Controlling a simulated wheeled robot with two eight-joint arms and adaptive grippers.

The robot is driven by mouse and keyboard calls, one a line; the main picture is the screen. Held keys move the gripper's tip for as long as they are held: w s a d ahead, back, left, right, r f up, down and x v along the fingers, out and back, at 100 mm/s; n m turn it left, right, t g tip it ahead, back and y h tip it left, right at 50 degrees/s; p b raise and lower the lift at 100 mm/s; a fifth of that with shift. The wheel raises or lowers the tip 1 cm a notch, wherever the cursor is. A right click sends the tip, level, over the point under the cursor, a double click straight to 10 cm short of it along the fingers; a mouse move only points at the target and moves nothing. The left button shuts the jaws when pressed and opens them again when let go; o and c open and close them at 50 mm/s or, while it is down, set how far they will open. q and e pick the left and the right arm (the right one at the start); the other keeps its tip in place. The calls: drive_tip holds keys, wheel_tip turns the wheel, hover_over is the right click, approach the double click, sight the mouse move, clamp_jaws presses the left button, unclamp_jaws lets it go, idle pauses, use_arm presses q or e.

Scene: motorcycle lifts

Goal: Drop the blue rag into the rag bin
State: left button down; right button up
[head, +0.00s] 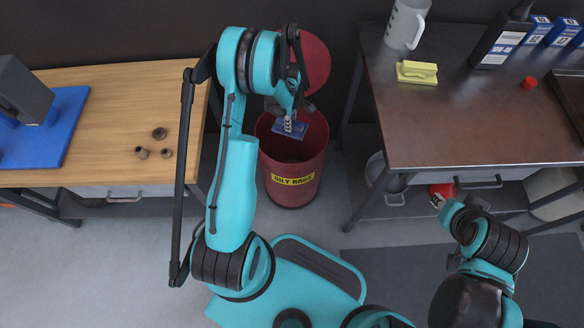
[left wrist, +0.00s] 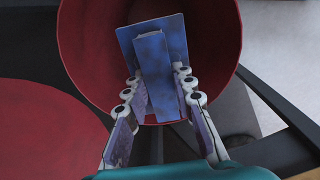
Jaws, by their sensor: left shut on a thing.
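The blue rag (head: 281,131) is a flat, mottled blue piece over the mouth of the rag bin. In the left wrist view the rag (left wrist: 153,45) stands out between the fingers of my left gripper (left wrist: 157,84), which is shut on it. My left gripper (head: 290,122) points down over the bin in the head view. The rag bin (head: 292,190) is a red round can with a yellow "OILY RAGS" label. Its red lid (head: 315,62) stands open behind it. The bin's red inside (left wrist: 215,40) surrounds the rag in the left wrist view. My right gripper does not show.
A wooden bench (head: 110,90) with a blue mat (head: 62,125) and small dark parts (head: 159,133) is at left. A metal table (head: 450,120) at right holds a jug (head: 407,24), a yellow sponge (head: 416,72) and boxes. A bucket (head: 384,174) stands beneath it.

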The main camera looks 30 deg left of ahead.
use_arm(q)
drive_tip(key=c, duration=1.2)
unclamp_jaws()
wheel_tip(320, 180, up, 12)
drive_tip(key=shift+r, duration=0.1)
